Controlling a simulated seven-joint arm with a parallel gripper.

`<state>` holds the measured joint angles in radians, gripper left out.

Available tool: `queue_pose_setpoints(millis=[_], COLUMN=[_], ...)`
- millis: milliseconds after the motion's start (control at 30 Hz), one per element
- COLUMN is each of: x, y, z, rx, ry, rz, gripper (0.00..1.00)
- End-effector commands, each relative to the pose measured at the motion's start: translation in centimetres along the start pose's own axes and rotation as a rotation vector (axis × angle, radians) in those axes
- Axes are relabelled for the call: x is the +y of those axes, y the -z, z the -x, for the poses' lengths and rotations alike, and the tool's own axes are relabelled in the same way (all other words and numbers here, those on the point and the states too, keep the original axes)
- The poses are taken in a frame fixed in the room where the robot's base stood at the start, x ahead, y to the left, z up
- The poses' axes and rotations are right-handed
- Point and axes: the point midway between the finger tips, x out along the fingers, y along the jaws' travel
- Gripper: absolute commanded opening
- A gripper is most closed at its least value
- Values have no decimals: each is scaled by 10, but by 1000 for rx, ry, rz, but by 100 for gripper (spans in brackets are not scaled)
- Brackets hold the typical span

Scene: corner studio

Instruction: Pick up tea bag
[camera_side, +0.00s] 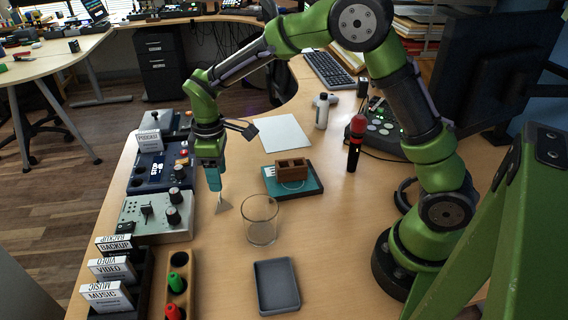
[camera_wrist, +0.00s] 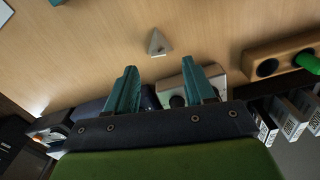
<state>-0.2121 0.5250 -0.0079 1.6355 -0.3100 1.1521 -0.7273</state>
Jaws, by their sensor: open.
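The tea bag (camera_side: 223,206) is a small pale grey pyramid on the wooden desk, left of the clear glass (camera_side: 261,222). In the wrist view the tea bag (camera_wrist: 157,44) sits beyond my fingertips, roughly centred between them and apart from both. My gripper (camera_side: 214,184) points down just above and slightly left of the tea bag in the side view. In the wrist view my gripper (camera_wrist: 167,72) has its two teal fingers spread wide with nothing between them.
A wooden holder (camera_side: 178,285) with green and red items stands front left. A grey tray (camera_side: 276,286) lies in front. A teal box (camera_side: 306,189) bears a brown block (camera_side: 291,169).

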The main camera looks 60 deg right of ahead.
Motion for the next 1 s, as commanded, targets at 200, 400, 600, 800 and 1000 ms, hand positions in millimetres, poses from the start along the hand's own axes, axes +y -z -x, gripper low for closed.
queue_pose_setpoints(millis=[200, 400, 600, 800, 1000], x=[0, 1, 3, 3, 3], y=[0, 2, 4, 5, 5], z=[-26, -44, -73, -79, -79], rx=[-1, -2, -2, 1, 2], ry=[1, 1, 1, 0, 0], rz=[-1, -2, -2, -1, -2], gripper=[54, 54, 54, 54, 43])
